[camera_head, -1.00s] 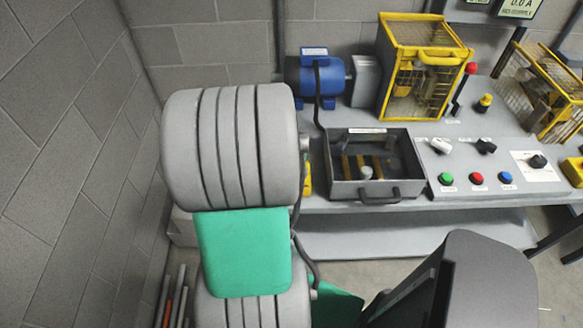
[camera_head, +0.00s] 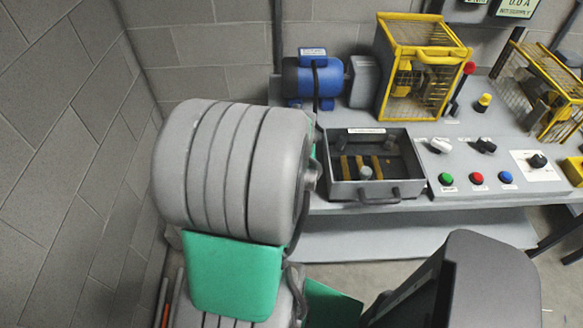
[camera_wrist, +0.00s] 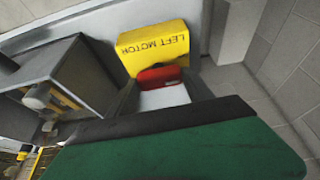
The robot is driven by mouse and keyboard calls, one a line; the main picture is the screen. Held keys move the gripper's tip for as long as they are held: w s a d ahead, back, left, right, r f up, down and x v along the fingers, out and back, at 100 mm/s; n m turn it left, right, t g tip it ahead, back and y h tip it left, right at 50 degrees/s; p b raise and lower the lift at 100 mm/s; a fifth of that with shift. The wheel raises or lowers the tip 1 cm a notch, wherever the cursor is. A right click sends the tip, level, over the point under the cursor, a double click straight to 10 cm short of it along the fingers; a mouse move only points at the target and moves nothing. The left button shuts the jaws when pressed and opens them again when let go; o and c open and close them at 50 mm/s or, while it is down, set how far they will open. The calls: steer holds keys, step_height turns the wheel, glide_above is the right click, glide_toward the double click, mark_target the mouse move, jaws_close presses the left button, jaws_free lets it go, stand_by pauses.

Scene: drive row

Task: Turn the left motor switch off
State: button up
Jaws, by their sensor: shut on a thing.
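In the wrist view a yellow switch box (camera_wrist: 155,45) shows upside-down lettering that reads "LEFT MOTOR". A red switch handle (camera_wrist: 158,76) stands at its edge, right in front of my gripper (camera_wrist: 160,92). My gripper is shut on the red handle; its dark and pale parts and my green arm cover hide the grip's near side. In the head view my arm hides the box, the handle and the gripper. I cannot tell the handle's on or off position.
An open grey tray (camera_head: 372,190) sits right of my arm on the grey bench (camera_head: 420,215). Behind it are a blue motor (camera_head: 312,78) and a yellow cage (camera_head: 420,70). Knobs and coloured buttons (camera_head: 476,178) lie farther right. A block wall (camera_head: 60,130) stands close on the left.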

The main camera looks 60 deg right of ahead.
stand_by(0.3)
steer(key=o, duration=1.4)
steer(key=shift+r, duration=0.1)
steer(key=v, duration=0.7)
steer(key=shift+s+a+r, duration=0.1)
steer(key=shift+a+r, duration=0.05)
steer(key=shift+r, duration=0.1)
